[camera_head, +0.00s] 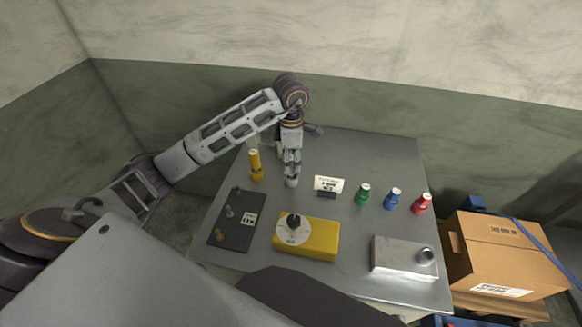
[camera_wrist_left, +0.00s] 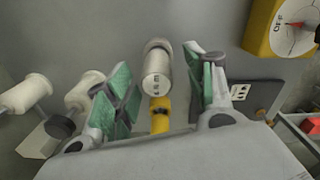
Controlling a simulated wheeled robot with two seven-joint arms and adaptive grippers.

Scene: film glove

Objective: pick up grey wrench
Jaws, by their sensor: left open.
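I cannot make out a clear wrench in either view. My left gripper (camera_head: 291,170) points down over the grey table (camera_head: 330,150). It is open, just above or around a small pale grey cylinder (camera_head: 291,182). In the left wrist view, the green-padded fingers of the gripper (camera_wrist_left: 163,90) stand on both sides of this cylinder (camera_wrist_left: 158,72), which has dark marks on its end. I cannot tell whether they touch it. Small grey and brown pieces lie on a dark mat (camera_head: 227,238) at the table's left; their shapes are too small to tell.
A yellow bottle (camera_head: 255,165) stands left of the gripper. A yellow box with a dial (camera_head: 318,241) is in front. A white sign (camera_head: 328,184), green (camera_head: 363,194), blue (camera_head: 392,201) and red (camera_head: 421,204) bottles and a metal box (camera_head: 395,256) stand to the right.

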